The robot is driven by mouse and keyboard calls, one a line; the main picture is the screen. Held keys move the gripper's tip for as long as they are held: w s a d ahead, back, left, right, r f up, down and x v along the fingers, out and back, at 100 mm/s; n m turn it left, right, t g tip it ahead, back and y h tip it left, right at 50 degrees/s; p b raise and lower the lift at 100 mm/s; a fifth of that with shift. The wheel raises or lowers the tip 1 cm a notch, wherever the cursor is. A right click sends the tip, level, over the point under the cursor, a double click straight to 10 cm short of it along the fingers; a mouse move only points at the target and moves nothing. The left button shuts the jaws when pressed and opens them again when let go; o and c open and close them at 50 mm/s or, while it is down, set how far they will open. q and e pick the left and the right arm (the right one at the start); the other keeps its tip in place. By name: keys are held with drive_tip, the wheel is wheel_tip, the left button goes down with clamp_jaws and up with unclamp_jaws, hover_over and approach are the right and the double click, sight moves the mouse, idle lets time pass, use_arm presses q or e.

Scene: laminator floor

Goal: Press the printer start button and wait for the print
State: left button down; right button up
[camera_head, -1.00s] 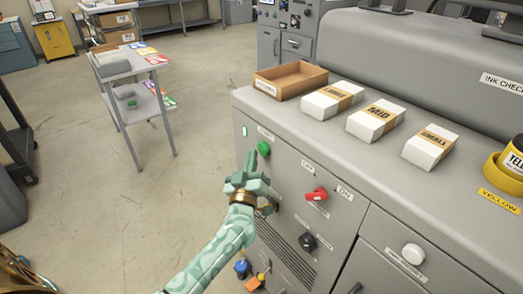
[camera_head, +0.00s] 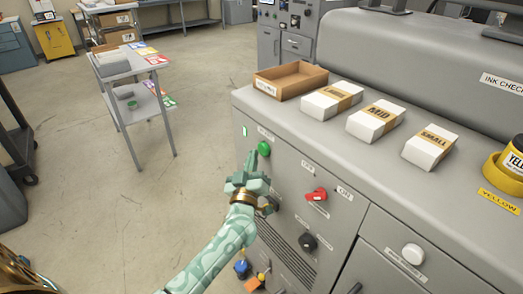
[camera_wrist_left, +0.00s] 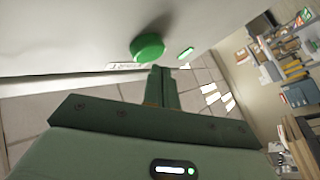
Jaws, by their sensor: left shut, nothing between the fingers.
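The green start button (camera_head: 264,148) is on the upper left of the grey printer's (camera_head: 292,160) front panel. A small lit green indicator (camera_head: 245,131) is beside it. My left gripper (camera_head: 252,158) is shut and empty, its fingertips just below and left of the button in the head view. In the left wrist view the green button (camera_wrist_left: 147,47) is just beyond the shut fingers (camera_wrist_left: 162,72), and the lit green indicator (camera_wrist_left: 186,53) is to its right. I cannot tell whether the fingertips touch the button. My right gripper is not in view.
A red switch (camera_head: 316,195), a black knob (camera_head: 308,242) and a white knob (camera_head: 413,254) are on the same front. An open cardboard tray (camera_head: 290,80) and several paper packs, one marked MID (camera_head: 375,121), lie on top. A grey cart (camera_head: 140,112) stands left, with open floor between.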

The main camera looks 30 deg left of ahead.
use_arm(q)
drive_tip(key=shift+w+d, duration=0.15)
drive_tip(key=shift+w, duration=0.15)
drive_tip(key=shift+w+d, duration=0.2)
drive_tip(key=shift+w, duration=0.3)
idle(0.7)
drive_tip(key=shift+s, duration=0.1)
idle(0.3)
drive_tip(key=shift+s+a+p, duration=0.35)
drive_tip(key=shift+s+p, duration=0.25)
drive_tip(key=shift+s, duration=0.2)
